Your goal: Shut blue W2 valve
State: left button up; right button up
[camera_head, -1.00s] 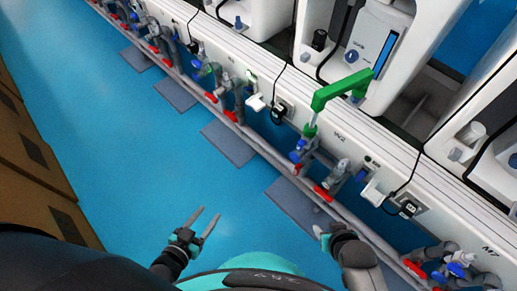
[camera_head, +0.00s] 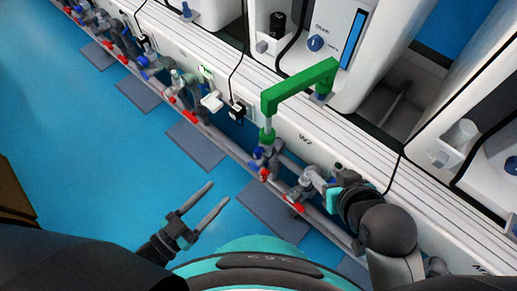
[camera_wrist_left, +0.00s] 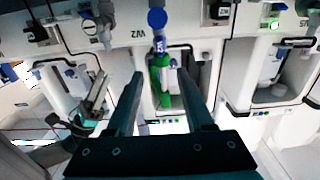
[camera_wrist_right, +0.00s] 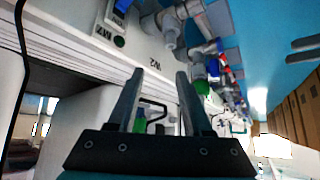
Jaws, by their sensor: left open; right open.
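At the W2 station, a blue valve handle (camera_head: 258,153) sits on the grey pipework below the green pipe (camera_head: 300,88). A blue round handle (camera_wrist_left: 157,18) above the green pipe shows in the left wrist view, beyond the fingertips. My left gripper (camera_head: 220,191) is open and empty over the floor, left of the W2 pipework and apart from it. My right gripper (camera_head: 322,180) is open beside the right W2 pipe branch. It hides part of that branch, where contact cannot be told. In the right wrist view its fingers (camera_wrist_right: 160,72) are apart with nothing between them.
Red valve handles (camera_head: 295,205) line the low grey pipe. Similar pipework continues up left. Grey mats (camera_head: 272,212) lie on the blue floor (camera_head: 70,150), which is clear at left.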

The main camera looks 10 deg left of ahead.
pick_arm(q)
jog(key=b, duration=0.3)
send_near(255, 155)
jog(key=x, duration=0.4)
jog(key=shift+w+f, duration=0.1)
jog(key=x, duration=0.3)
jog(key=shift+d+b, duration=0.1)
jog(key=shift+b, duration=0.2)
jog(key=shift+b+x, duration=0.3)
jog(key=shift+x, duration=0.8)
pick_arm(e)
jog(key=w+a+r+t+y, duration=0.1)
jog(key=a+r+t+y, duration=0.2)
jog(key=a+t, duration=0.4)
jog(key=shift+w+m+y, duration=0.2)
jog(key=shift+m+y, duration=0.1)
jog(key=shift+y, duration=0.1)
pick_arm(q)
jog(key=shift+c, duration=0.4)
grip_shut()
